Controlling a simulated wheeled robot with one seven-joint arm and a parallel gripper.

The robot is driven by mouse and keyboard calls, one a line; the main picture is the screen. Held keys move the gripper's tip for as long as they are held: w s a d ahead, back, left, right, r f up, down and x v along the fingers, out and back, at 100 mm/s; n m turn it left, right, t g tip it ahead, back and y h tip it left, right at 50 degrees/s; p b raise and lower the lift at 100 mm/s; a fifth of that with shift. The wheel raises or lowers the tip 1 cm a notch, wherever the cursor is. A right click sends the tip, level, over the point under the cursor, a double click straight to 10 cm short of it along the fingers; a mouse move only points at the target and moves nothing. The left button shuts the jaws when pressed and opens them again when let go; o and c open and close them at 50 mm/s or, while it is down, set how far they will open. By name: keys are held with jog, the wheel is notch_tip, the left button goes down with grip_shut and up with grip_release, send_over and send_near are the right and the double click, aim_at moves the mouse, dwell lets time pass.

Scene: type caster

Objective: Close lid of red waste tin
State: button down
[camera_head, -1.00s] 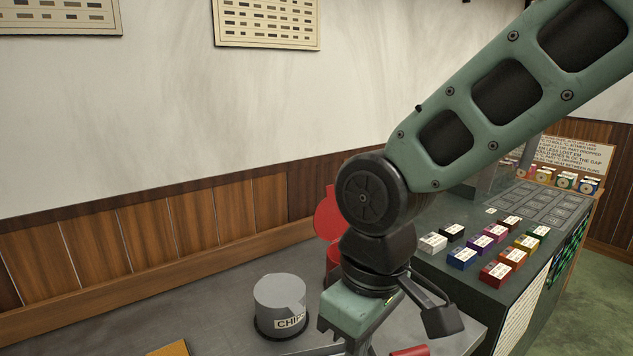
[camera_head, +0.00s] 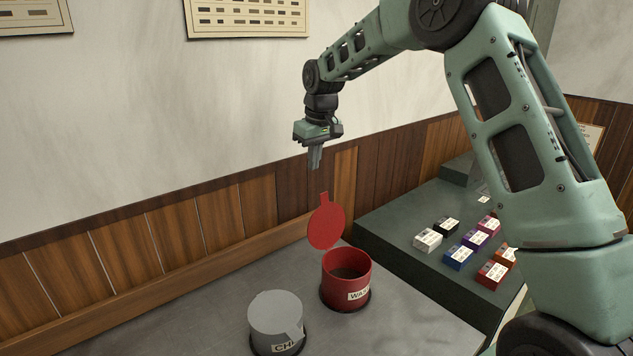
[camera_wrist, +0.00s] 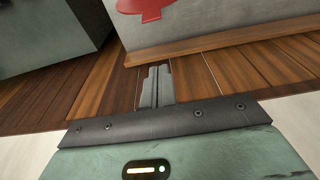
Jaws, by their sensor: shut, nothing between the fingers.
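The red waste tin (camera_head: 347,280) stands on the grey bench, its label partly readable. Its red lid (camera_head: 327,223) is open and stands up at the back left of the rim, with a small tab at its top. My gripper (camera_head: 315,164) is shut and empty, pointing down above the lid, with a gap between them in the picture. In the wrist view the shut fingers (camera_wrist: 157,84) show, with part of the red lid (camera_wrist: 146,7) beyond them at the top edge.
A grey lidded tin (camera_head: 275,318) stands left of the waste tin on the bench (camera_head: 190,315). A dark raised counter (camera_head: 395,222) with several coloured boxes (camera_head: 476,240) is to the right. The wood-panelled wall (camera_head: 165,245) is close behind.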

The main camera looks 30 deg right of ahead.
notch_tip(320, 180, down, 6)
jog(key=s+p, duration=0.2)
jog(key=p, duration=0.2)
jog(key=shift+s+d+f, duration=0.2)
jog(key=shift+s+f, duration=0.05)
jog(key=shift+s, duration=0.1)
